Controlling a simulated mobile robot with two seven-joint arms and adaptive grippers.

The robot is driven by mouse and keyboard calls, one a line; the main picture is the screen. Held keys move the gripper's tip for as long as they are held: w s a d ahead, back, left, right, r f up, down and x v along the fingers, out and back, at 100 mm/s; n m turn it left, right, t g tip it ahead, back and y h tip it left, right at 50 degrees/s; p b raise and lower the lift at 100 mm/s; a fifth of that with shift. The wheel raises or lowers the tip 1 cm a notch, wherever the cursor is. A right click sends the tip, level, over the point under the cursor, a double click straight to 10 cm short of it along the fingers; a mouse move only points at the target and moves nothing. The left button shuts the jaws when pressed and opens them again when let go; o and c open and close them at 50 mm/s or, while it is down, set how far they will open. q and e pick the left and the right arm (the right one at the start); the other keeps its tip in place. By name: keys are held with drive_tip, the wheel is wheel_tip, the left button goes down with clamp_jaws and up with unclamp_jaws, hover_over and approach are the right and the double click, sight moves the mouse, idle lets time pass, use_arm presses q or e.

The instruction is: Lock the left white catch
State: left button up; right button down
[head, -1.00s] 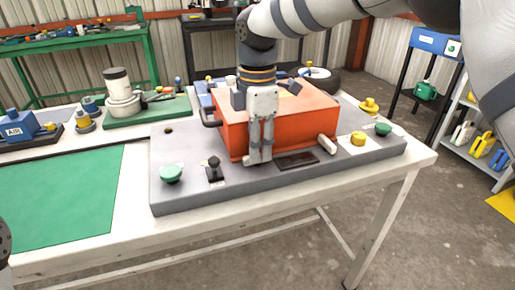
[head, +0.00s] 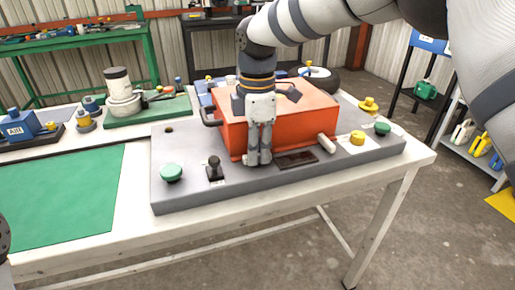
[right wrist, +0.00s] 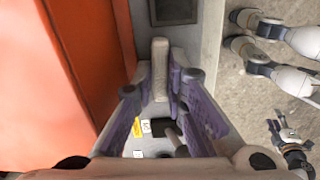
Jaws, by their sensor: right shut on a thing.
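The left white catch (right wrist: 160,68) is a pale bar at the front face of the orange box (head: 280,118). In the right wrist view it stands between the two fingers of my right gripper (right wrist: 165,85). In the head view my right gripper (head: 259,160) points down at the front of the box, its fingers close together and shut on the catch, which they mostly hide. The right white catch (head: 326,143) sticks out from the box's front further right. Of my left arm only a dark edge shows at the far left; its gripper is out of view.
The grey base plate (head: 190,195) carries a green knob (head: 171,172), a black knob (head: 214,168), a dark recessed plate (head: 296,160) and a yellow knob (head: 357,138). A green mat (head: 65,195) lies left on the white table. The table's front edge is clear.

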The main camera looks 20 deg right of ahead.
drive_tip(key=m, duration=0.4)
drive_tip(key=shift+r+p, duration=0.1)
drive_tip(key=shift+p, duration=0.25)
drive_tip(key=m, duration=0.4)
drive_tip(key=shift+m, duration=0.4)
drive_tip(key=m, duration=0.4)
drive_tip(key=shift+p, duration=0.3)
use_arm(q)
drive_tip(key=shift+w+r+t, duration=0.4)
drive_tip(key=shift+w+r, duration=0.6)
drive_tip(key=shift+w, duration=0.05)
use_arm(e)
drive_tip(key=shift+m, duration=2)
drive_tip(key=c, duration=1.9)
unclamp_jaws()
